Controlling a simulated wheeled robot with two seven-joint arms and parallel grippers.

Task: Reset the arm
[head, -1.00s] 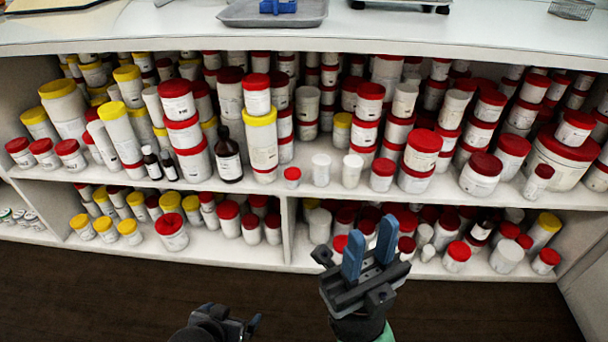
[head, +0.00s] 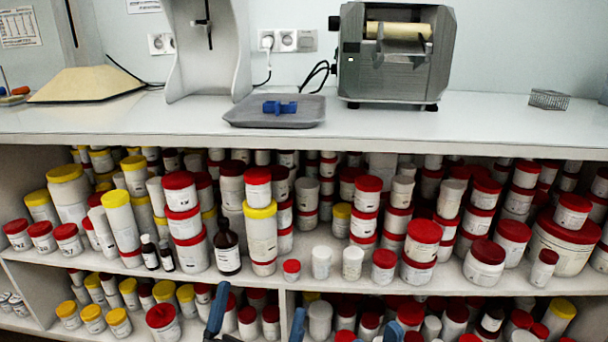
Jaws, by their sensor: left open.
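My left gripper (head: 257,319) is at the bottom edge of the head view, in front of the lower shelf. Its two blue fingers stand wide apart with nothing seen between them, so it is open. Its body is mostly cut off by the frame. A blue fingertip of my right gripper (head: 393,330) shows at the bottom edge, right of the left gripper. The rest of the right gripper is out of frame, so I cannot tell its opening.
A white counter (head: 400,130) spans the view above shelves crowded with red- and yellow-lidded jars. On it are a grey tray (head: 240,118) with a blue piece (head: 280,107), a grey roller machine (head: 395,60), a white stand (head: 207,70) and a wire basket (head: 549,99).

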